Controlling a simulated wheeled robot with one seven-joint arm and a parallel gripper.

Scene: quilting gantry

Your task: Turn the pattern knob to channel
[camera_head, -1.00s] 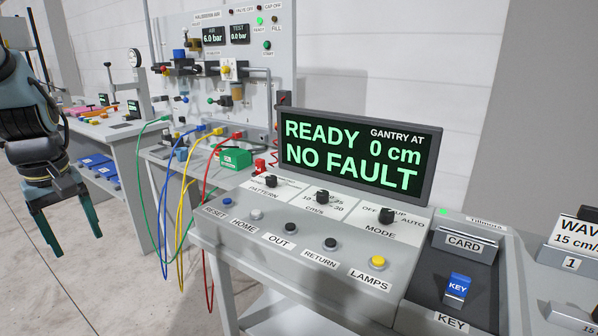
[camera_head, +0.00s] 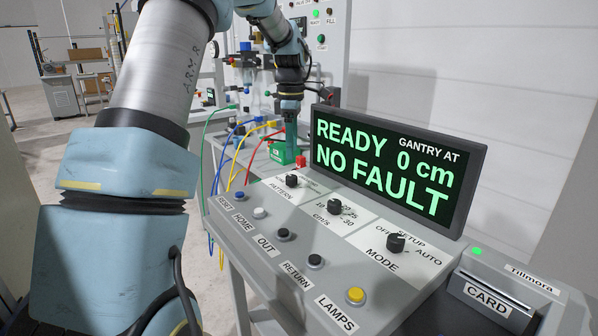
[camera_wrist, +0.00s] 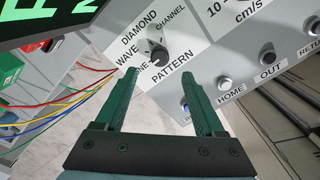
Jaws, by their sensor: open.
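The pattern knob (camera_wrist: 157,52) is a small dark knob on a white plate of the console, ahead of my fingertips in the wrist view. Labels DIAMOND, WAVE, CHANNEL and one ending in "NE", partly hidden by my left finger, surround it. A pale mark shows at the knob's lower edge, on the side near "NE"; its exact setting is hard to tell. The knob also shows in the head view (camera_head: 292,181). My gripper (camera_wrist: 163,80) is open and empty, its green fingers apart. In the head view my gripper (camera_head: 291,145) is behind the knob, fingers pointing down.
The display (camera_head: 395,170) reads READY, NO FAULT, gantry at 0 cm, and stands close beside the knob. The speed knob (camera_head: 334,202), mode knob (camera_head: 396,242) and a row of buttons (camera_head: 284,234) share the console. Coloured hoses (camera_head: 240,150) hang at its left.

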